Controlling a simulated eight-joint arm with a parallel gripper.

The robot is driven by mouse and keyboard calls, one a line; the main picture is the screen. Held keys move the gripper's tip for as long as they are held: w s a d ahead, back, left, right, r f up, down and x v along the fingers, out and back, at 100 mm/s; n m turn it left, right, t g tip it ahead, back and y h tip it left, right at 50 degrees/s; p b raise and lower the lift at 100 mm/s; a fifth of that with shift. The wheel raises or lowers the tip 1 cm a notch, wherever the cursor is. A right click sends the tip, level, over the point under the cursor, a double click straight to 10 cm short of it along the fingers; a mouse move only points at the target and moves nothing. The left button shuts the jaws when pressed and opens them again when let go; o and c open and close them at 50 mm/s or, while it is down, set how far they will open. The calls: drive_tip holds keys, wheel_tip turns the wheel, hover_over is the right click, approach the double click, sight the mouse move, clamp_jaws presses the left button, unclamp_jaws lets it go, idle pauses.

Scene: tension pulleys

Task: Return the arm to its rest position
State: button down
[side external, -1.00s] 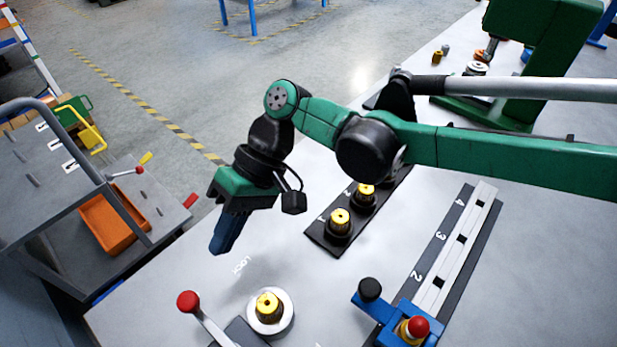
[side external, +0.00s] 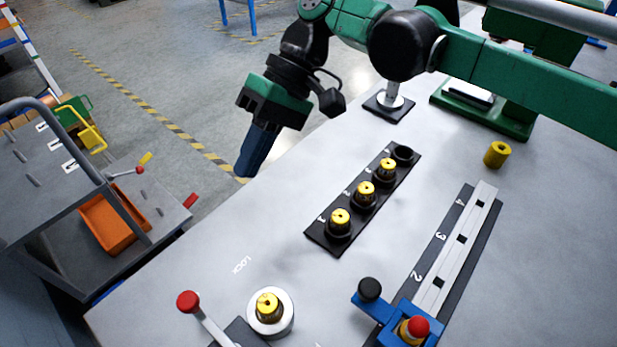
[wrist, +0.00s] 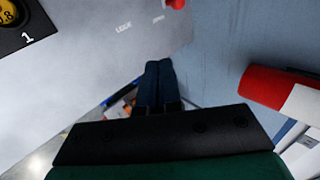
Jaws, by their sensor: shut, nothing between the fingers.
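My gripper (side external: 247,165) is at the end of my green and black arm, raised near the table's far-left edge in the side external view. Its blue fingers point down and are shut with nothing between them. In the wrist view the shut fingers (wrist: 158,75) show over the table's edge. The gripper is apart from the pulleys and fixtures on the table.
A black rack (side external: 320,237) holds several yellow-topped pulleys. A numbered rail (side external: 466,240) has a blue clamp (side external: 372,308) at its near end. A red-knobbed lever (side external: 188,301) stands beside a yellow pulley (side external: 268,307) on a white disc. Another yellow pulley (side external: 497,154) stands alone.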

drive_tip(key=w+d+r+m+t, duration=0.2)
drive_tip(key=d+r+t, duration=0.1)
drive_tip(key=d, duration=0.6)
drive_tip(key=w+d+r+m+t, duration=0.2)
drive_tip(key=d+r+t, duration=0.15)
drive_tip(key=d, duration=0.45)
drive_tip(key=s+d+f+m+t+h, duration=0.2)
drive_tip(key=s+d+f+t+h, duration=0.1)
drive_tip(key=d, duration=0.7)
drive_tip(key=s+d+f+m+t+h, duration=0.2)
drive_tip(key=s+d, duration=0.4)
drive_tip(key=d, duration=0.4)
drive_tip(key=shift+d+f+t+h, duration=0.3)
drive_tip(key=shift+f+t+h, duration=0.25)
drive_tip(key=shift+t+h, duration=0.1)
